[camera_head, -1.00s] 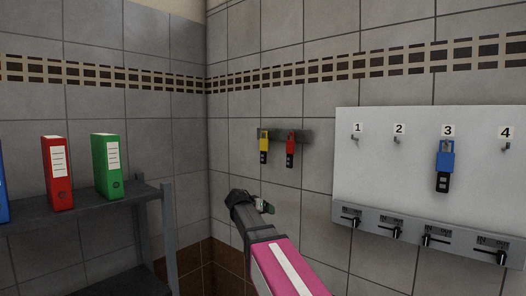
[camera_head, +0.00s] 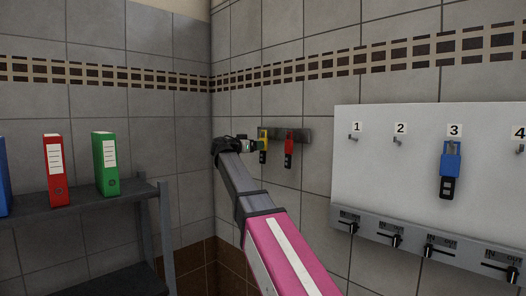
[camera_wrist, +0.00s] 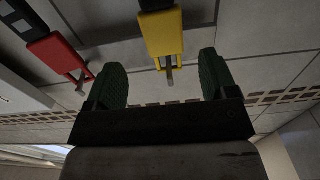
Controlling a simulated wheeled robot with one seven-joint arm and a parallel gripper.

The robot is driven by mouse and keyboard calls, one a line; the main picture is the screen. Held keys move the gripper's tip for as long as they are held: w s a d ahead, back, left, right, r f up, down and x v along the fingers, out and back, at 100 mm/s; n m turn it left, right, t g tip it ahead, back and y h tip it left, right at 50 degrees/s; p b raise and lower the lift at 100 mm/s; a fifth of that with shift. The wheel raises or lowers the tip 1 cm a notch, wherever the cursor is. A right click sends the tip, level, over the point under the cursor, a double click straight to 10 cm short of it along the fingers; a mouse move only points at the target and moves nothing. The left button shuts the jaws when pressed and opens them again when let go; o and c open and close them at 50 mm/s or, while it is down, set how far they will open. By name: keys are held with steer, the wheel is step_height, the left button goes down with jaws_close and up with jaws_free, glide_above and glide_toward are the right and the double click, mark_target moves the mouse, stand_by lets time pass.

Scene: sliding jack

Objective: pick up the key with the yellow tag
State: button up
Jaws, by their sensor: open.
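The key with the yellow tag (camera_head: 263,140) hangs at the left end of a dark rail on the tiled wall. In the wrist view its yellow tag (camera_wrist: 162,33) is upside down, with a black part and a small metal piece at its ends. My gripper (camera_head: 250,145) is just left of the yellow tag in the head view. In the wrist view my gripper (camera_wrist: 167,80) is open, one dark green finger on each side of the tag's metal end. The tag body lies beyond the fingertips. No contact shows.
A red-tagged key (camera_head: 289,142) hangs close by on the same rail (camera_head: 302,135); it also shows in the wrist view (camera_wrist: 55,52). A white board (camera_head: 390,175) with numbered hooks and a blue-tagged key (camera_head: 450,160) is at right. A shelf (camera_head: 85,201) with binders is at left.

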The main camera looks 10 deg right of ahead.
mark_target(263, 151)
steer(key=x, duration=0.6)
steer(key=shift+w+d+f, duration=0.1)
steer(key=shift+w+d, duration=0.05)
steer(key=shift+w, duration=0.25)
steer(key=c, duration=1)
